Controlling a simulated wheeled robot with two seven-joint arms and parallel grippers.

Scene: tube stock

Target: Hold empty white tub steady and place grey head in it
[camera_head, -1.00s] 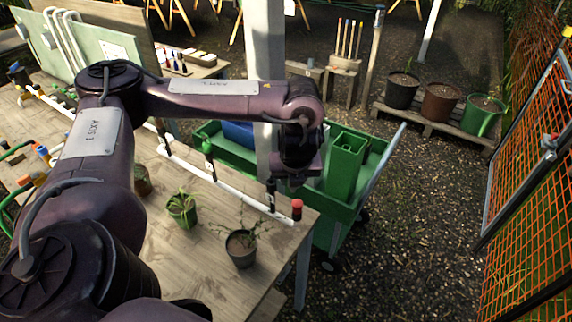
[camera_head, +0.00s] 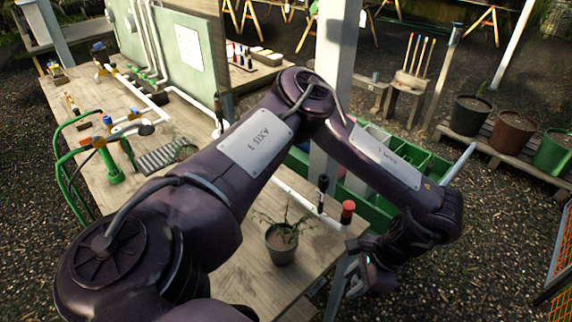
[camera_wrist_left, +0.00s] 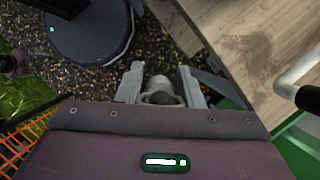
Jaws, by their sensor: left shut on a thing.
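My left gripper (camera_wrist_left: 161,84) is shut on a grey rounded piece, apparently the grey head (camera_wrist_left: 160,88), which sits between its two fingers in the left wrist view. In the head view my left arm reaches across the table, and its wrist hangs just beyond the table's front right corner. The held piece is hard to make out there. I cannot make out an empty white tub for certain in either view. My right gripper is not in view.
The wooden table (camera_head: 240,275) carries a potted plant (camera_head: 282,245), a red-capped post (camera_head: 347,212), white pipe and green hoses. A green cart (camera_head: 372,212) stands behind my forearm. Pots (camera_head: 468,115) stand on a pallet at right. Gravel lies open at lower right.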

